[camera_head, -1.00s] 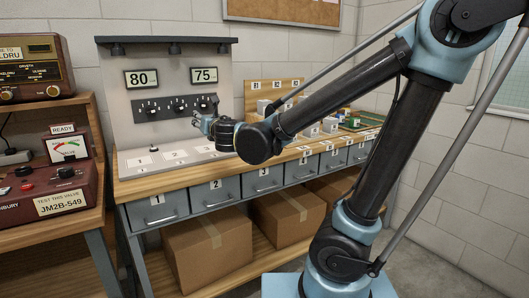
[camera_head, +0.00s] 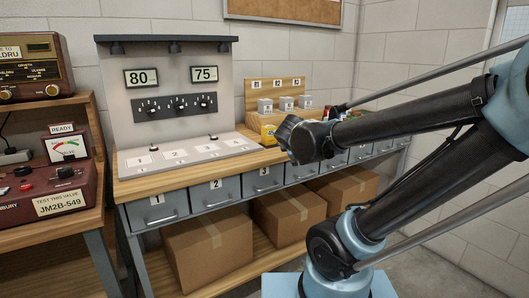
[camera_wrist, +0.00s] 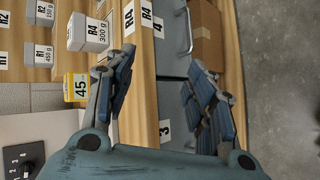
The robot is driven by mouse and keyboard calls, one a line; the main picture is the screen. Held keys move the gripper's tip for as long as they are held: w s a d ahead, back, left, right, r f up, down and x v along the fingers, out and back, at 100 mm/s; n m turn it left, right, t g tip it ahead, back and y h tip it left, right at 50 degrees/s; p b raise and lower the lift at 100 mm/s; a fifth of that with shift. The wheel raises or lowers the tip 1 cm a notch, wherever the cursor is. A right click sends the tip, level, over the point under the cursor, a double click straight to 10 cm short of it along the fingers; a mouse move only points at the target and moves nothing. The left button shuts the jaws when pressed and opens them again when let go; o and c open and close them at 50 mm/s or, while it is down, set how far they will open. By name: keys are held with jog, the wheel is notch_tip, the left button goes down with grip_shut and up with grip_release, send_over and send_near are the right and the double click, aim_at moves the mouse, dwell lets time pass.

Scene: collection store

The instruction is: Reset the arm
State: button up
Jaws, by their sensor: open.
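My arm reaches in from the right in the head view, with its dark wrist end (camera_head: 305,138) above the bench front edge. My gripper (camera_wrist: 158,98) shows in the wrist view with its two blue-padded fingers spread apart and nothing between them. It is over the bench edge and the grey drawer fronts. In the head view the fingers are mostly hidden behind the wrist end, so I cannot make them out there.
The control panel (camera_head: 176,106) with readings 80 and 75 stands at the back left. A yellow block marked 45 (camera_wrist: 76,87) is near one finger. Weight blocks (camera_wrist: 88,33) stand on the bench. Drawers (camera_head: 217,194) and cardboard boxes (camera_head: 210,250) are below.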

jog(key=s+d+f+m+g, duration=0.4)
jog(key=s+d+f+m, duration=0.3)
jog(key=s+d+m, duration=0.15)
jog(key=s+a+f+m+g+y, duration=0.1)
jog(key=s+f+m+g, duration=0.1)
jog(key=s, duration=0.4)
jog(key=s+f+m+g+y, duration=0.1)
jog(key=s+f+m+g, duration=0.1)
jog(key=s+f+m, duration=0.2)
jog(key=s+m, duration=0.2)
jog(key=m, duration=0.1)
jog(key=shift+s+a+f+y, duration=0.25)
jog(key=shift+a+f+y, duration=0.05)
jog(key=shift+a+f, duration=0.1)
